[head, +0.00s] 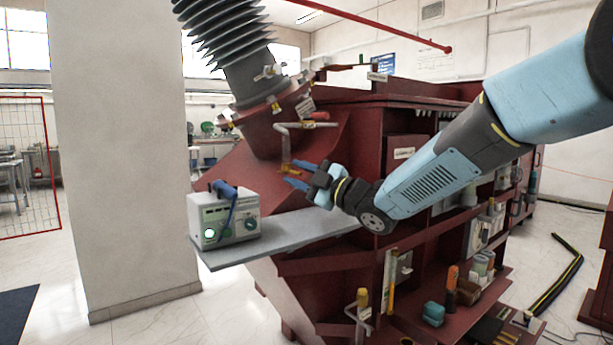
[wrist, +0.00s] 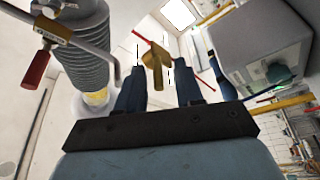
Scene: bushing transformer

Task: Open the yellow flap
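The yellow flap (wrist: 156,60) shows in the wrist view as a small T-shaped yellow piece between my fingertips. In the head view it is a small yellow piece (head: 286,169) on the dark red transformer, just beyond my fingertips. My gripper (head: 297,175) reaches in from the right with its two blue fingers apart. In the wrist view my gripper (wrist: 160,72) is open, with a visible gap on each side of the flap. I cannot tell how far the flap is from the fingertips in depth.
A grey box with a green light (head: 224,218) stands on a grey shelf (head: 285,238) below left of my gripper. A red-handled lever (wrist: 36,70) is at the left in the wrist view. The ribbed bushing (head: 222,40) rises above. Tools fill the lower shelves.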

